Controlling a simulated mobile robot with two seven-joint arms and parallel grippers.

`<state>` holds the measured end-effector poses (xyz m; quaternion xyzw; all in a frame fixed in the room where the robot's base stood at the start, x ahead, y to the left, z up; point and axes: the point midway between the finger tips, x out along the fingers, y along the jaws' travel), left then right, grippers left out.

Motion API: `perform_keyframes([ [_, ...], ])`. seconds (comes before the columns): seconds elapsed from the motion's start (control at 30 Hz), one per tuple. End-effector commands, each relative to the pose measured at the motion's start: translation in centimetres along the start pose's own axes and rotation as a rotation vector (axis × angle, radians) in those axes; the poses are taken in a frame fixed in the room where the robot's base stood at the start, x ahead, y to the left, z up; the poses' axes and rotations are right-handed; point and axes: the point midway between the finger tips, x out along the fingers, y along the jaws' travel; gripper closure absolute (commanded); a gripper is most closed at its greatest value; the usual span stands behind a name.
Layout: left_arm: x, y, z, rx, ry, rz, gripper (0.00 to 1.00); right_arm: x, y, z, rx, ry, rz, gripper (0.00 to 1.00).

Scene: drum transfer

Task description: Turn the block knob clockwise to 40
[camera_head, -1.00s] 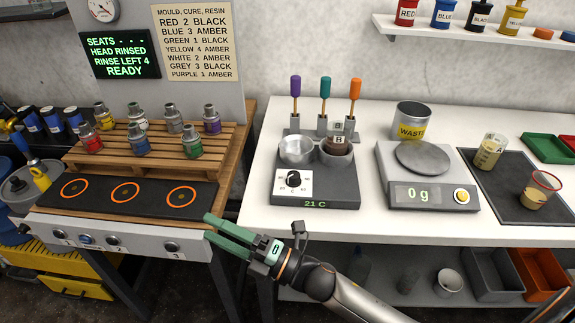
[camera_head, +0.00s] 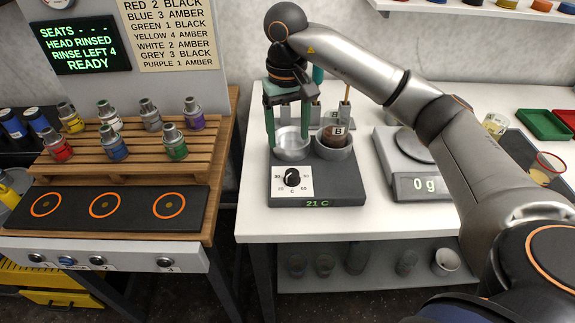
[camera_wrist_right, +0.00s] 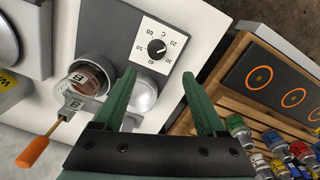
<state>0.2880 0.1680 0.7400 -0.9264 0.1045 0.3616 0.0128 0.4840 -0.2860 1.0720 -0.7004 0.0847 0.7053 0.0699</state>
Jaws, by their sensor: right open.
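The block knob (camera_head: 292,177) is a small black dial on a white scale plate (camera_head: 305,186), on the front of the dark grey heating block (camera_head: 340,190). The block's display reads 21 C. The knob also shows in the right wrist view (camera_wrist_right: 156,47), just beyond the fingertips; its exact setting is too small to read. My right gripper (camera_head: 288,138) is open, with green fingers pointing down over the empty metal cup (camera_head: 291,150), behind and above the knob. Nothing is between the fingers, and they are apart from the knob. My left gripper is not in view.
A second cup with a dark "B" pot (camera_head: 334,135) stands right of the empty cup. Upright-handled tools, one with an orange handle (camera_wrist_right: 33,152), stand behind the block. A scale (camera_head: 420,187) is at right. A wooden rack (camera_head: 195,150) of bottles is at left, across a gap.

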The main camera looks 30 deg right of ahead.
Motion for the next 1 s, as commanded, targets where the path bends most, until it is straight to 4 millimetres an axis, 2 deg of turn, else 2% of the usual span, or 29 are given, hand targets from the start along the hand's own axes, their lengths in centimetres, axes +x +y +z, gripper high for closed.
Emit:
perform_keyframes([
  [0.07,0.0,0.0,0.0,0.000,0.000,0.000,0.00,0.1,0.6,-0.1,-0.004,0.003,0.020,0.27],
  [0.17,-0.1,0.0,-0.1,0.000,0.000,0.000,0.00,1.2,0.6,-0.1,-0.006,0.002,0.022,0.27],
  [0.5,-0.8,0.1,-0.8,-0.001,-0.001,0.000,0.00,8.0,0.6,0.0,-0.005,-0.002,0.018,0.27],
  [0.63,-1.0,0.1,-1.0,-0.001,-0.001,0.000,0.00,10.1,0.7,0.0,-0.005,0.000,0.018,0.27],
  [0.8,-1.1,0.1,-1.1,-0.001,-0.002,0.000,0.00,11.7,0.6,-0.1,-0.005,0.002,0.017,0.27],
  [1.0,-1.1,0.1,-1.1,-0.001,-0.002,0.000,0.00,12.2,0.6,-0.1,-0.005,0.005,0.016,0.27],
])
